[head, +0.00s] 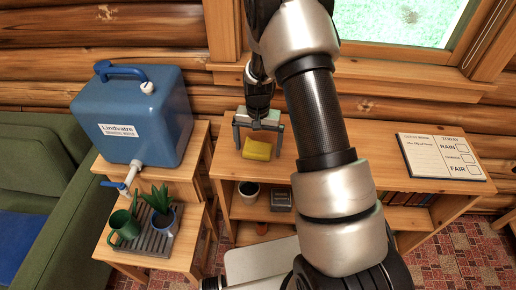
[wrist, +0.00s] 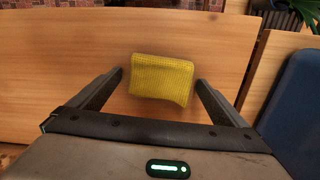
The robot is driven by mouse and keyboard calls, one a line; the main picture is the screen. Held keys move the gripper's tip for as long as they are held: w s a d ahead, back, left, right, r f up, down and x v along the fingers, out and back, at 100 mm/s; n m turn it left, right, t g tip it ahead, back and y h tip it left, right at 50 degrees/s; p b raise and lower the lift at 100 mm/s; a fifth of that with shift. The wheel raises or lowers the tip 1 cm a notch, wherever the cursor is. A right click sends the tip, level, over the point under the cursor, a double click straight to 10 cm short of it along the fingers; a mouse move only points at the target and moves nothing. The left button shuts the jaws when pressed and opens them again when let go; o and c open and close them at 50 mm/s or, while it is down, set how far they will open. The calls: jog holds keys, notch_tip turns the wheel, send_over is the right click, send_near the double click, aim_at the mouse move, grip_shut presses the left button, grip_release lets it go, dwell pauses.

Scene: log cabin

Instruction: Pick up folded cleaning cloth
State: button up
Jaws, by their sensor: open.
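The folded cleaning cloth (head: 257,149) is yellow and lies flat on the wooden shelf top, near its left end. In the wrist view the cloth (wrist: 162,79) shows a waffle texture and sits between and slightly beyond my fingertips. My gripper (head: 258,143) is open above the cloth and points down at it. In the wrist view the two fingers of my gripper (wrist: 160,76) stand on either side of the cloth, with a gap at each side. I cannot tell the exact height of the fingertips above the shelf top.
A blue water container (head: 130,115) stands left on a stepped wooden stand, with a green mug (head: 124,226) and a potted plant (head: 161,215) below. A printed board (head: 440,157) lies at the right of the shelf top (head: 375,155). A cup (head: 249,190) stands on a lower shelf.

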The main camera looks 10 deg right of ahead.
aim_at(258, 144)
jog(key=c, duration=1.1)
notch_tip(258, 144, up, 10)
jog(key=shift+r, duration=0.1)
